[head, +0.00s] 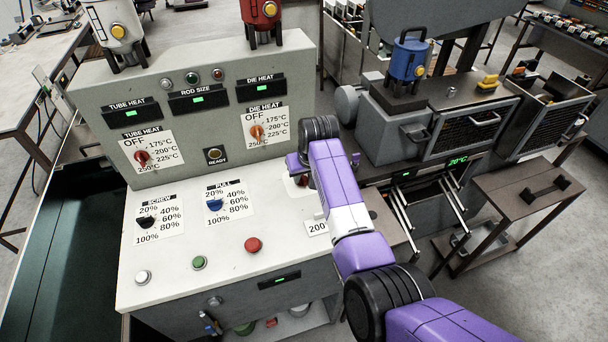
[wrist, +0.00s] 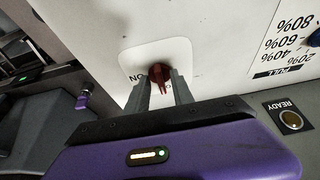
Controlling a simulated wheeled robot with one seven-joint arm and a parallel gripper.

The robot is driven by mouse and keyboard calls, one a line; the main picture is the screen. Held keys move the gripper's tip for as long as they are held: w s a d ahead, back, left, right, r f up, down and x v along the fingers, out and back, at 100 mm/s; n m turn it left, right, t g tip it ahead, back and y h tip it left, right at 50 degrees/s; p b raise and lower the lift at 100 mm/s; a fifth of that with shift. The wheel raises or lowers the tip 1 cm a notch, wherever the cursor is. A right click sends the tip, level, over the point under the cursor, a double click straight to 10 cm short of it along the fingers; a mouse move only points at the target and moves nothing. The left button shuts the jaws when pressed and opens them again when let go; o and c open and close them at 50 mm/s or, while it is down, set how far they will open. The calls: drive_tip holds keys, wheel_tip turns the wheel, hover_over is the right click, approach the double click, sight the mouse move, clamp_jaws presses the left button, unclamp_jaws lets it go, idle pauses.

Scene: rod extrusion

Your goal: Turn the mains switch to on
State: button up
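The mains switch is a dark red knob (wrist: 158,73) on a white plate with rounded corners, in the upper middle of the wrist view. "ON" is printed on the plate at the knob's left in that view; a second label below it is mostly covered. My gripper (wrist: 161,83) has its two grey fingers parted, one on each side of the knob, with the tips at the panel. I cannot tell whether they press on it or leave a gap. In the head view, my purple arm hides most of the switch and its fingers.
The PULL dial (head: 215,205) with a blue knob and the SCREW dial (head: 147,222) sit left of the switch. The READY button (head: 214,155) is on the upright panel behind. A red button (head: 253,244) and green button (head: 200,262) are nearer the front.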

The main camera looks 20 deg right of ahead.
clamp_jaws()
